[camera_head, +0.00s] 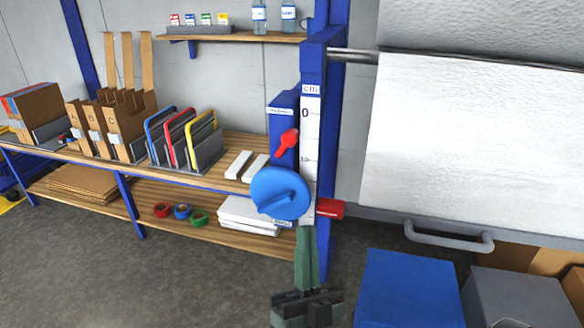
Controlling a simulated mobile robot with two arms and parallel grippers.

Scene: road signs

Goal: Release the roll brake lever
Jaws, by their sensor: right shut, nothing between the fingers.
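A red lever (288,142) with a rounded knob end shows at the blue post, tilted up to the right. A large blue round knob (280,193) is below it. A red handle (330,209) sticks out to the right, low on the post. The frame does not label which of these is the roll brake. A white roll (470,145) hangs at the right on a metal rod. My right gripper (306,232) is shut and empty, pointing up just below the blue knob in the picture; I cannot tell whether it touches anything. My left gripper is not in view.
The blue post (336,120) carries a white scale (310,160). A wooden workbench (228,183) with files and holders stands at the left. A blue box (408,290) and a grey box (518,298) stand at lower right. The floor at lower left is clear.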

